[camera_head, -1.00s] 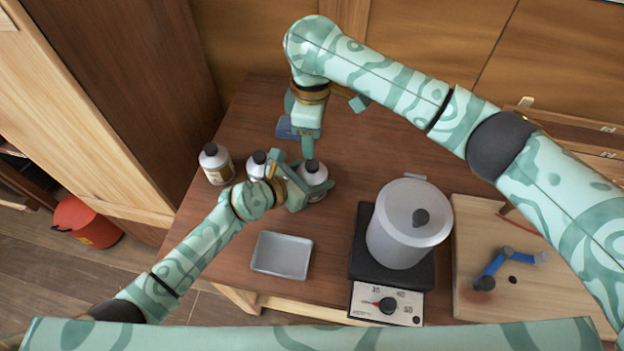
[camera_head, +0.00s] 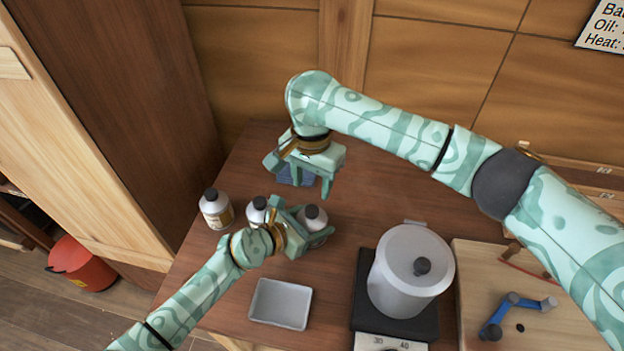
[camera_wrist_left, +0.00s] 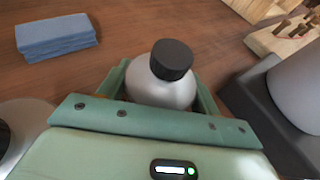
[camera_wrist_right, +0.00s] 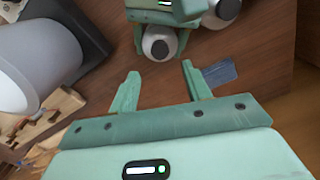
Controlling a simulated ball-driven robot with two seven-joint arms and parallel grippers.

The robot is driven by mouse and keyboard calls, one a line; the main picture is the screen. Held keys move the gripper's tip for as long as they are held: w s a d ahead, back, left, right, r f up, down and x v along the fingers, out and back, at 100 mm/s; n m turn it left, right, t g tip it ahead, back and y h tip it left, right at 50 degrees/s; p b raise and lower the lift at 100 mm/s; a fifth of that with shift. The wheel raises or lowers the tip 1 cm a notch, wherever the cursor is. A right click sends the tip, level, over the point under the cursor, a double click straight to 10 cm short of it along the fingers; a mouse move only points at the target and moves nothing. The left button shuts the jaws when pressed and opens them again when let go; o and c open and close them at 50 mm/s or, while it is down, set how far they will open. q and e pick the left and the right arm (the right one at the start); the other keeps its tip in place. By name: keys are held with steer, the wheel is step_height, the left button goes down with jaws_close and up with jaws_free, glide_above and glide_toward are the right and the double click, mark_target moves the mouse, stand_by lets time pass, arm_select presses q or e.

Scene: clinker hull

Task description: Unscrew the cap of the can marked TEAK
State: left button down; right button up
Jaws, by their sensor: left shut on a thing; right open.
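My left gripper (camera_head: 306,221) is shut on a pale round-shouldered can (camera_head: 315,224) at the right of a row of similar cans. In the left wrist view its fingers lie on both sides of the can (camera_wrist_left: 160,92). A black cap (camera_wrist_left: 171,59) sits on top. The can's marking is hidden, so I cannot read TEAK. My right gripper (camera_head: 298,177) is open and empty, beyond the can. In the right wrist view the capped can (camera_wrist_right: 159,43) shows past the open fingers (camera_wrist_right: 160,72), apart from them.
Another can (camera_head: 216,210) stands at the left of the row, and one (camera_head: 256,212) is partly behind my left gripper. A blue pad (camera_wrist_left: 55,38) lies beyond.

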mark_target(312, 209)
steer(key=shift+f, duration=0.25)
steer(key=shift+m, duration=0.3)
step_height(312, 209, down, 8)
steer(key=shift+r, duration=0.25)
steer(key=c, duration=1)
steer(key=n, duration=0.3)
steer(key=shift+n, duration=0.3)
steer(key=shift+c, duration=0.2)
